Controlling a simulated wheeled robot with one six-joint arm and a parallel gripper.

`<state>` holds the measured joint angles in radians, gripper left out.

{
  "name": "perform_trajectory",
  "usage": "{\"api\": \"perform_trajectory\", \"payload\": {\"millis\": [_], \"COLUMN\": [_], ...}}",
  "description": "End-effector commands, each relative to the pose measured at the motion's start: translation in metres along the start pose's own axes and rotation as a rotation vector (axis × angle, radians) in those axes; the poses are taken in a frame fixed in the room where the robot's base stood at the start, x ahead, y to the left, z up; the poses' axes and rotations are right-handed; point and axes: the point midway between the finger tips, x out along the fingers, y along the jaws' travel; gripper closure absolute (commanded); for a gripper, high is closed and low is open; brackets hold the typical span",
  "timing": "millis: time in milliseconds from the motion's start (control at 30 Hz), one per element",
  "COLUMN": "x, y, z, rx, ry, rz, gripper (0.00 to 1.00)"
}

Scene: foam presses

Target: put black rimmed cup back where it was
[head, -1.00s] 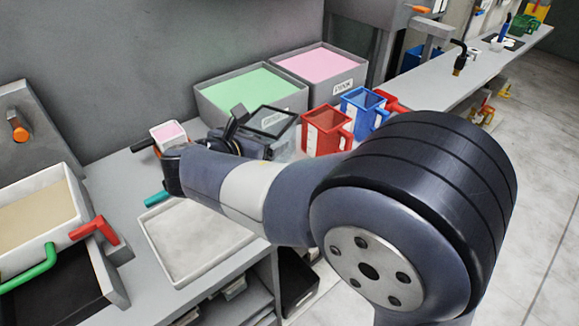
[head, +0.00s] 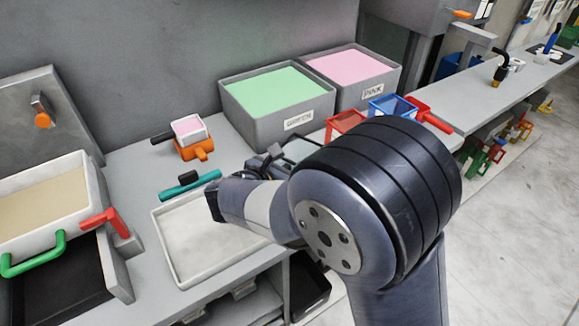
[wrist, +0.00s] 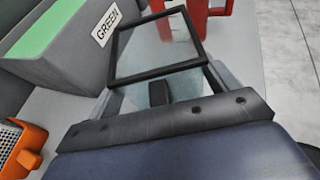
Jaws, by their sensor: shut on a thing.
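The black rimmed cup (wrist: 155,45), clear-walled with a square black rim, fills the upper middle of the wrist view. My gripper (wrist: 165,92) is shut on it, with a finger on either side. In the head view my gripper (head: 262,166) and the cup (head: 303,149) are in front of the green bin (head: 262,128), partly hidden by my arm. I cannot tell whether the cup touches the bench.
A pink bin (head: 350,92) stands beside the green one. A red cup (head: 345,122) and a blue cup (head: 391,107) stand right of my gripper. An empty white tray (head: 168,250), a teal-handled tool (head: 190,186) and an orange holder (head: 195,150) with a small pink-filled box lie left.

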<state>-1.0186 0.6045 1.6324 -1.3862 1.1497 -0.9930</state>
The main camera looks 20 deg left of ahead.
Motion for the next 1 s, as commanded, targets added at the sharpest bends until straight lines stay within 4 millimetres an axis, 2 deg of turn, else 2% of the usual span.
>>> {"api": "perform_trajectory", "payload": {"millis": [333, 367, 567, 867, 1000], "x": [0.002, 0.002, 0.001, -0.001, -0.019], "y": [0.0, 0.0, 0.0, 0.0, 0.001], "z": [-0.004, -0.004, -0.003, 0.002, 0.001], "rx": [0.001, 0.001, 0.001, 0.002, 0.003], "ry": [-0.001, 0.0, 0.0, -0.001, -0.001], "rz": [0.0, 0.001, 0.0, 0.001, 0.005], "gripper": [0.41, 0.16, 0.0, 0.0, 0.0]}}
